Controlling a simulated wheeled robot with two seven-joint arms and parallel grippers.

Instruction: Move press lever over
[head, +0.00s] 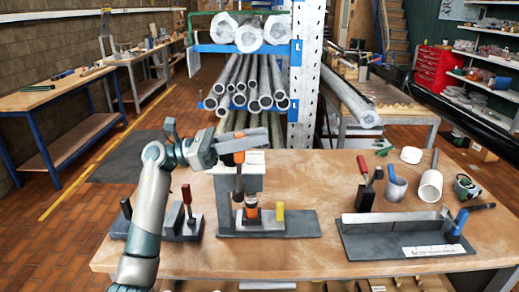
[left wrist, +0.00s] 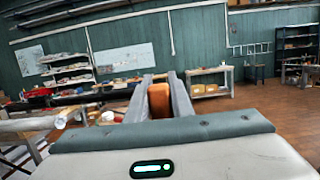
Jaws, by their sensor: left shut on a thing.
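The press stands on the wooden workbench (head: 300,262), with a grey upright body (head: 253,183) on a flat dark base plate (head: 303,224). Its lever has an orange handle (head: 239,157) at the top of the press. My left gripper (head: 245,143) reaches in from the left and is shut on this handle. In the left wrist view the orange handle (left wrist: 158,100) sits between the two grey fingers of my left gripper (left wrist: 160,90). The fingers partly hide the handle in the head view. My right gripper is not in view.
A dark fixture with a red-handled lever (head: 187,195) stands left of the press. A long grey tray (head: 385,238) with clamps stands to the right, and a white cylinder (head: 430,187) behind it. A pipe rack (head: 250,80) rises behind the bench.

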